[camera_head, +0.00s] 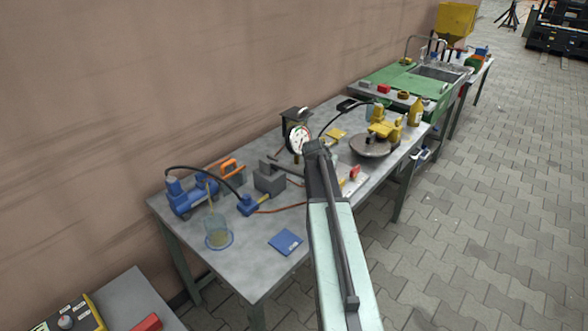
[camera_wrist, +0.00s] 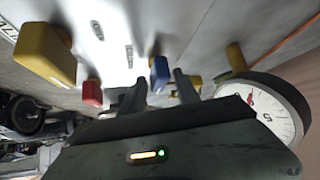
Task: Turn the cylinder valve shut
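I cannot tell for certain which part is the cylinder valve. In the wrist view a small blue block or handle (camera_wrist: 159,73) shows in the gap between the fingers of my gripper (camera_wrist: 160,82), seemingly beyond them. The fingers stand apart and I see no contact. A red block (camera_wrist: 92,93) and a yellow block (camera_wrist: 46,55) are to the left on a pale labelled surface. A round white gauge (camera_wrist: 270,117) is close on the right. In the head view the gauge (camera_head: 298,139) stands beside my arm's end, which hides what lies behind it.
The grey workbench (camera_head: 245,272) runs along the wall. It carries a blue pump-like device (camera_head: 190,196), a glass beaker (camera_head: 218,233), a blue pad (camera_head: 285,242) and a yellow device (camera_head: 384,127) by a round plate. A green sink bench (camera_head: 385,79) stands beyond. The paved floor at right is clear.

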